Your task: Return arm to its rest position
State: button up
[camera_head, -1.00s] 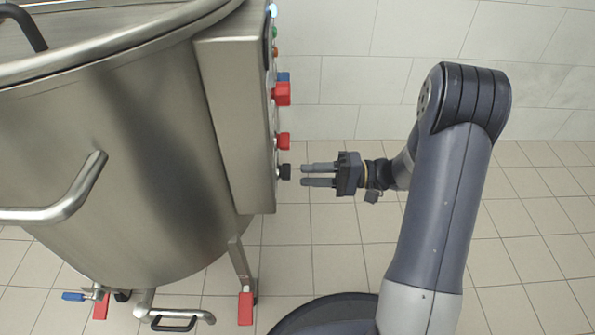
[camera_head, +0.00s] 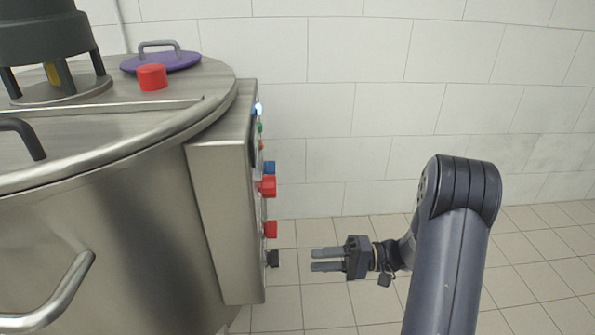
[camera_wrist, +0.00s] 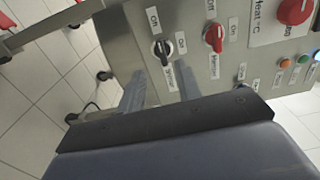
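My gripper (camera_head: 314,260) is to the right of the steel control box (camera_head: 222,215) in the head view. Its two fingers point left toward the black knob (camera_head: 272,258), with a gap between fingertips and knob. The fingers stand apart with nothing between them. In the wrist view my gripper (camera_wrist: 160,85) also shows its two fingers apart, below the black knob (camera_wrist: 162,48). A red knob (camera_wrist: 214,36) sits to the right of it. My arm is bent, its elbow at the right of the head view.
A large steel vessel (camera_head: 110,225) fills the left, with a purple lid (camera_head: 160,62) and a red block (camera_head: 152,77) on top. More red knobs (camera_head: 267,186) and small buttons line the box. A tiled wall (camera_head: 400,90) stands behind; the floor (camera_head: 540,255) at right is clear.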

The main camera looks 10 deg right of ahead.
jog(key=a+b, duration=0.2)
jog(key=a, duration=0.7)
jog(key=shift+w+a, duration=0.15)
jog(key=shift+a, duration=0.05)
jog(key=d+p, duration=0.3)
jog(key=d, duration=0.8)
jog(key=a+r+m+p, duration=0.1)
jog(key=a+m+p, duration=0.5)
jog(key=a, duration=0.5)
jog(key=shift+w+m, duration=0.15)
jog(key=shift+m, duration=1.05)
